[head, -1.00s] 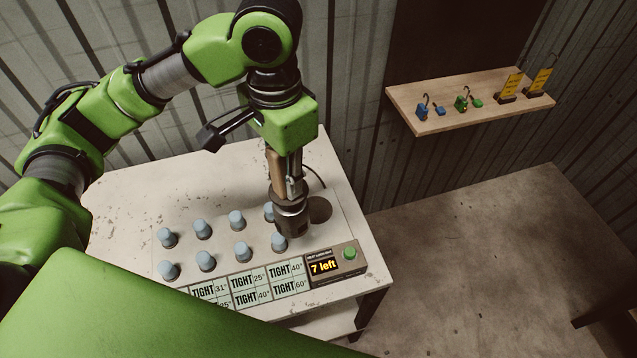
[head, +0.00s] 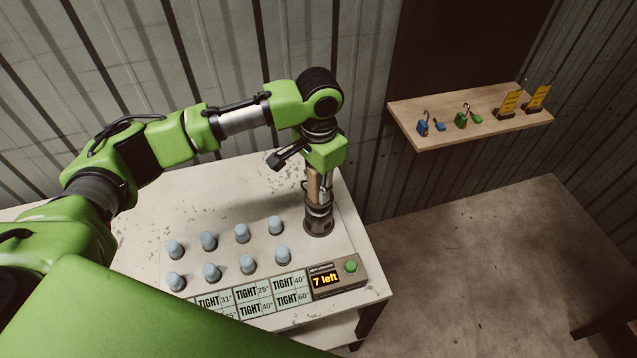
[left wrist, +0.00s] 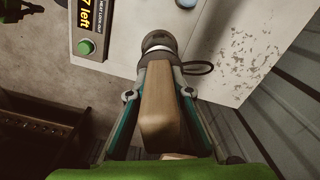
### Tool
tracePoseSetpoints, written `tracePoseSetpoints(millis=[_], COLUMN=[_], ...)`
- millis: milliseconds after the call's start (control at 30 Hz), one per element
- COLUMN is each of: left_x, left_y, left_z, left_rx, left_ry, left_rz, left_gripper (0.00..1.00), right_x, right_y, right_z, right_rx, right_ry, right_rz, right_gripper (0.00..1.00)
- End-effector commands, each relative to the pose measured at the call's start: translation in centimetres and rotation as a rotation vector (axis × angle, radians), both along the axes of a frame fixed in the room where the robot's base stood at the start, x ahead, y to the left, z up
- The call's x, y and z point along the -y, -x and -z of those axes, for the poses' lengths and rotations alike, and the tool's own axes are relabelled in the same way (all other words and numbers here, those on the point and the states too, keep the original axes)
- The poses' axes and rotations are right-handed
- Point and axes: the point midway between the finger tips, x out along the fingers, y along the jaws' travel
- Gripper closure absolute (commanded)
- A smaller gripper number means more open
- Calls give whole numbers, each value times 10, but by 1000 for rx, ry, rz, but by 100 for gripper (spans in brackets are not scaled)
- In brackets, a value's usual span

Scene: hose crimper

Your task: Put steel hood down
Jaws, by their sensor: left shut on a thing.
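The steel hood (head: 319,223) is a dark metal cylinder with a wooden handle (head: 313,186). It is upright at the right back of the white table (head: 350,246), over the spot of a dark round pad that it now hides. I cannot tell if it touches down. My left gripper (head: 318,190) points down and is shut on the wooden handle. In the left wrist view the handle (left wrist: 158,115) lies between the fingers (left wrist: 157,88), with the hood (left wrist: 158,42) beyond it. My right gripper is not in view.
Several pale blue caps (head: 242,233) stand in two rows left of the hood. In front are TIGHT labels (head: 252,297), a "7 left" display (head: 325,280) and a green button (head: 351,266). A wall shelf (head: 450,130) holds padlocks and yellow tags. A cable (left wrist: 203,67) runs beside the hood.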

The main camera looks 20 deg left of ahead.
Motion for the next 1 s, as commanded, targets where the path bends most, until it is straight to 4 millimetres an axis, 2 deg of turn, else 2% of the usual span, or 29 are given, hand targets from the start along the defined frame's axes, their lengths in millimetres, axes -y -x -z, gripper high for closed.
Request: tracePoseSetpoints(millis=[367,400,433,467,833,1000], left_x=[0,0,0,0,0,1], left_y=[0,0,0,0,0,-1], left_z=[4,5,5,5,2,-19], left_rx=[1,-1,-1,0,2,4], left_ry=[2,1,1,1,2,3], left_rz=[-1,-1,-1,-1,0,0], left_gripper=[100,72,64,63,63,63], right_x=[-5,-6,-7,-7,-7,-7], right_y=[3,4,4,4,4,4], right_z=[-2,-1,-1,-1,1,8], right_rx=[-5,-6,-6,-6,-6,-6], right_ry=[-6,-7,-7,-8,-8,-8], right_rz=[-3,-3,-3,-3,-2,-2], right_gripper=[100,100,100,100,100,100])
